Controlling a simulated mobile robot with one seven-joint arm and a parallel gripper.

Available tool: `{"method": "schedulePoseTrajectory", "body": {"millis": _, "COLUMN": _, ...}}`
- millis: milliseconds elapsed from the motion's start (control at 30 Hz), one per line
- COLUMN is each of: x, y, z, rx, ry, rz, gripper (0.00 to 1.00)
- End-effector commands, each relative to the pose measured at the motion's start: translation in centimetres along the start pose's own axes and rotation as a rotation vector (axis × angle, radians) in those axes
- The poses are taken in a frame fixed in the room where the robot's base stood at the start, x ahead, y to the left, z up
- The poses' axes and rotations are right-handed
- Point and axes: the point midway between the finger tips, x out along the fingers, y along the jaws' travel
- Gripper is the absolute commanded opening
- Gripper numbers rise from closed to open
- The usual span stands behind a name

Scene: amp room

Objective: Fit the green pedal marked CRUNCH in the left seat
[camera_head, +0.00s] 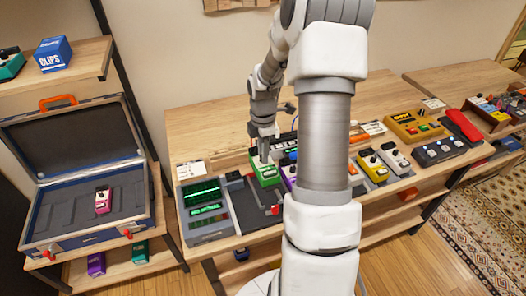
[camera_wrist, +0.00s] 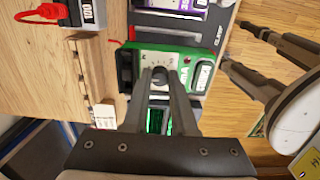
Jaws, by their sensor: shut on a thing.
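The green pedal (camera_head: 266,174) is on the bench just right of the grey unit with lit green screens, and left of a purple pedal (camera_head: 290,173). My gripper (camera_head: 264,157) comes down on it from above. In the wrist view the green pedal (camera_wrist: 150,62) lies beyond the fingertips (camera_wrist: 158,76), which are shut on it; its lettering is partly covered and I cannot read it as CRUNCH. A dark board (camera_head: 246,204) lies in front of the green pedal. I cannot make out which part is the left seat, or whether the pedal is fully down.
The lit screen unit (camera_head: 205,215) stands at the bench's left end. An open case (camera_head: 75,190) holds a pink pedal (camera_head: 102,200). A red cable (camera_wrist: 42,14) lies on the bench.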

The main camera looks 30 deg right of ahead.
Motion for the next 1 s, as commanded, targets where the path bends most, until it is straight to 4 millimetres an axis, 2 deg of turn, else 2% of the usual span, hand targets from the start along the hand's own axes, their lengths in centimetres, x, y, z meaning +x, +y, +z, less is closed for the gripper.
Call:
{"method": "schedulePoseTrajectory", "body": {"millis": 267, "x": 1.4, "y": 0.0, "z": 0.0, "rx": -0.002, "ry": 0.000, "rz": 0.001, "gripper": 0.00}}
{"method": "schedulePoseTrajectory", "body": {"millis": 800, "x": 6.3, "y": 0.0, "z": 0.0, "rx": 0.000, "ry": 0.000, "rz": 0.000, "gripper": 0.00}}
{"method": "schedulePoseTrajectory", "body": {"millis": 1000, "x": 6.9, "y": 0.0, "z": 0.0, "rx": 0.000, "ry": 0.000, "rz": 0.001, "gripper": 0.00}}
